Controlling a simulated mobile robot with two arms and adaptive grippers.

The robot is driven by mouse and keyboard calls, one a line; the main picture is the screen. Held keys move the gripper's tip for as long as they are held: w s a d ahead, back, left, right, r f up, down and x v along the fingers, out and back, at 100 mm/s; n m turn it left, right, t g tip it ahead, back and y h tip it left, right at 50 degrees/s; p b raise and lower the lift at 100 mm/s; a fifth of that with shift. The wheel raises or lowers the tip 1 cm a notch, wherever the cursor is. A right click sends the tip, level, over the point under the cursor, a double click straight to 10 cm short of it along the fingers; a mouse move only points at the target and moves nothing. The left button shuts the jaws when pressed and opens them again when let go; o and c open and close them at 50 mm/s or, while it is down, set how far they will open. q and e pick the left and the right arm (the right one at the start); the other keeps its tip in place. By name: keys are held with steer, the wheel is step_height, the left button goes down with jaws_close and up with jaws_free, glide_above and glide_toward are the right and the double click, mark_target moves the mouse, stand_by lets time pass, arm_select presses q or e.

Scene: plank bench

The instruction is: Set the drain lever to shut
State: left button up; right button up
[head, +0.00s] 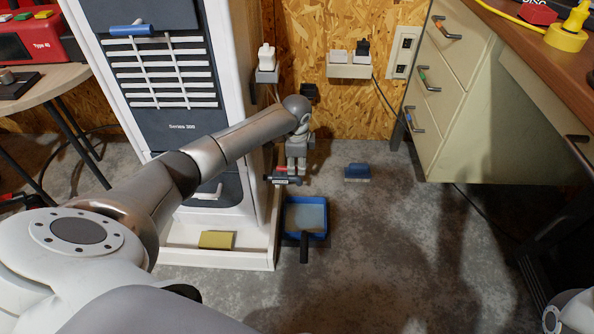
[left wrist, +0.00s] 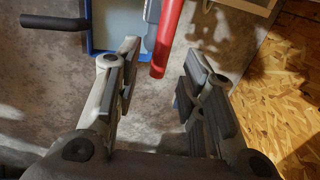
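The drain lever is a red bar (head: 282,169) low on the right side of the white cabinet. In the left wrist view the red lever (left wrist: 168,38) points down into the picture, its end in the gap between the fingers. My left gripper (head: 290,179) is beside the cabinet at the lever, pointing down. In the left wrist view its fingers (left wrist: 160,68) are apart, one on each side of the lever's end, with visible room. Part of the lever's mount is cut off by the picture's top edge. My right gripper is not in view.
A blue tray (head: 289,219) with a dark handle (head: 304,248) lies on the floor below the lever. A blue brush-like object (head: 357,172) lies to the right. A yellow sponge (head: 216,240) rests on the cabinet's base. The drawer unit (head: 450,110) stands right; floor between is mostly clear.

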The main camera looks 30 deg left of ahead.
arm_select(q)
steer(key=shift+w+a+f+b, duration=0.15)
steer(key=shift+f+b, duration=0.15)
steer(key=shift+f, duration=0.35)
steer(key=shift+w+d+f+b, duration=0.1)
steer(key=shift+f+b, duration=0.2)
steer(key=shift+f, duration=0.35)
steer(key=shift+c, duration=0.2)
jaws_close()
